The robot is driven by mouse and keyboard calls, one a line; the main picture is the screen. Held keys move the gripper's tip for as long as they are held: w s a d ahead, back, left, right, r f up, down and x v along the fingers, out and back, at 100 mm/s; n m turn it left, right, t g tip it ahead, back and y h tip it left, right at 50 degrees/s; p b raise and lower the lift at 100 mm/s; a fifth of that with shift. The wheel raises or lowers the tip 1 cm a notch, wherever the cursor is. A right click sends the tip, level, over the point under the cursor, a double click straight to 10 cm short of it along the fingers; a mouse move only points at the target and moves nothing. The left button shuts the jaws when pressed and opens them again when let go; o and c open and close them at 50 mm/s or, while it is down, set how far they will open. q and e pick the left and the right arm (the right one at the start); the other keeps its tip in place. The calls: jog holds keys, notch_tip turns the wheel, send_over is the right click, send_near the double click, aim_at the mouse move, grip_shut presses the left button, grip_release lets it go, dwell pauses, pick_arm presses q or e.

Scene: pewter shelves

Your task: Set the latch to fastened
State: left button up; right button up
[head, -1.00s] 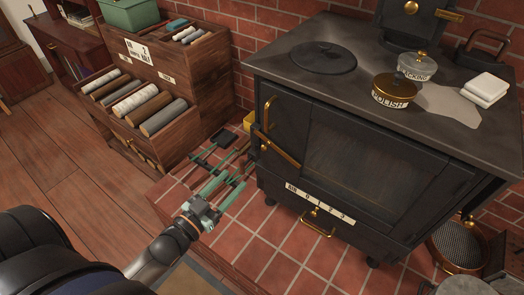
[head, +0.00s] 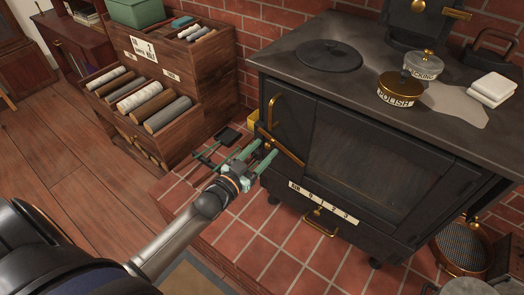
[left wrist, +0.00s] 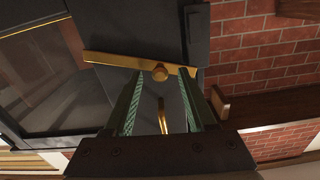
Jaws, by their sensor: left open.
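The latch is a long brass bar (head: 284,149) on the front of the black stove (head: 360,162), near the left edge of its glazed door. In the left wrist view the bar (left wrist: 115,60) lies nearly crosswise, with a round brass pivot knob (left wrist: 160,72) towards its right end. My left gripper (head: 266,149) is open in front of the latch, its green fingers on either side of the knob in the wrist view. I cannot tell whether they touch the bar. A curved brass handle (head: 273,108) is beside the latch. My right gripper is not in view.
A wooden rack (head: 170,75) of rolls stands left of the stove. Small dark tools (head: 216,146) lie on the brick hearth (head: 290,245).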

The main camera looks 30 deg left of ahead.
pick_arm(q)
grip_shut()
dwell(0.5)
dwell(1.0)
